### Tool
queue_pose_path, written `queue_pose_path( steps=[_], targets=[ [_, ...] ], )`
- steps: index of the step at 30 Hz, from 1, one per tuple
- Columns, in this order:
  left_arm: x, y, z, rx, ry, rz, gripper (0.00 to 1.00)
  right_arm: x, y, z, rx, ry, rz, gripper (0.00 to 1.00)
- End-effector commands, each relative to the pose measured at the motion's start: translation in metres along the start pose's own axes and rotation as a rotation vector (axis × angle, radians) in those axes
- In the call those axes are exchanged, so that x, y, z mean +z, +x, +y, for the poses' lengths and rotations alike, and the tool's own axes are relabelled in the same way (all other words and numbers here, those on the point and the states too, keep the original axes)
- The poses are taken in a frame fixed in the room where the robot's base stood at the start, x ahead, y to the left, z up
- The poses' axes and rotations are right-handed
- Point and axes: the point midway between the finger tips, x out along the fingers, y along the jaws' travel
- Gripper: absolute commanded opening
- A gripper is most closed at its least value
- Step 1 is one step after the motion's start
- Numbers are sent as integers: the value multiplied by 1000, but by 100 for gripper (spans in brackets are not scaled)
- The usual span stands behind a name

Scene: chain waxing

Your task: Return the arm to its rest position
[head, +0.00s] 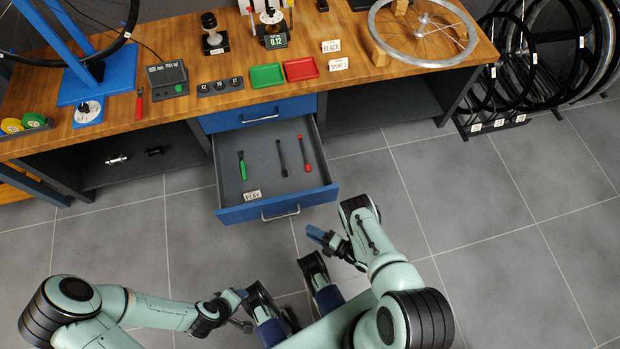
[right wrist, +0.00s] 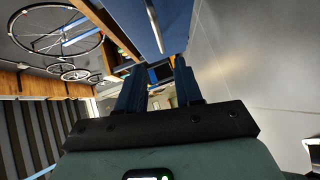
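My right arm (head: 392,270) is folded in front of the bench, with its elbow up near the open drawer. My right gripper (head: 322,236) hangs above the floor, just below the drawer's front right corner and apart from it. In the right wrist view my right gripper (right wrist: 160,80) shows two blue fingers apart with nothing between them. My left arm (head: 150,308) reaches in from the lower left. My left gripper (head: 236,299) is low, near my base, and looks empty; its finger gap is too small to judge.
The open blue drawer (head: 225,205) juts from the wooden bench (head: 225,95) and holds a green tool (head: 242,165), a black tool (head: 282,158) and a red tool (head: 304,154). A wheel rack (head: 490,125) stands at right. The floor (head: 490,235) between is clear.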

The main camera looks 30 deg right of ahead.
Motion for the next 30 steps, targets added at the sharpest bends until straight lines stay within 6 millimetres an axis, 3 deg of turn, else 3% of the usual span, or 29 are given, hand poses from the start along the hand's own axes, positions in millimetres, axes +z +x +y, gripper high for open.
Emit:
queue_pose_path(
  steps=[8,11,14,17,19,24,30],
  targets=[
    [0,0,0,0,0,1,48,1,1,0,-1,2,-2,35],
    [0,0,0,0,0,1,48,10,4,2,-35,53,-41,35],
    [0,0,0,0,0,1,48,31,10,6,-129,226,-161,35],
    [-1,0,0,0,0,2,48,53,10,14,-249,545,-367,35],
    [-1,0,0,0,0,2,48,56,3,21,-320,823,-534,35],
    [-1,0,0,0,0,2,48,24,-22,43,-422,1388,-871,35],
    [0,0,0,0,0,1,48,-32,-54,74,-491,1826,-1174,35]
  ],
)
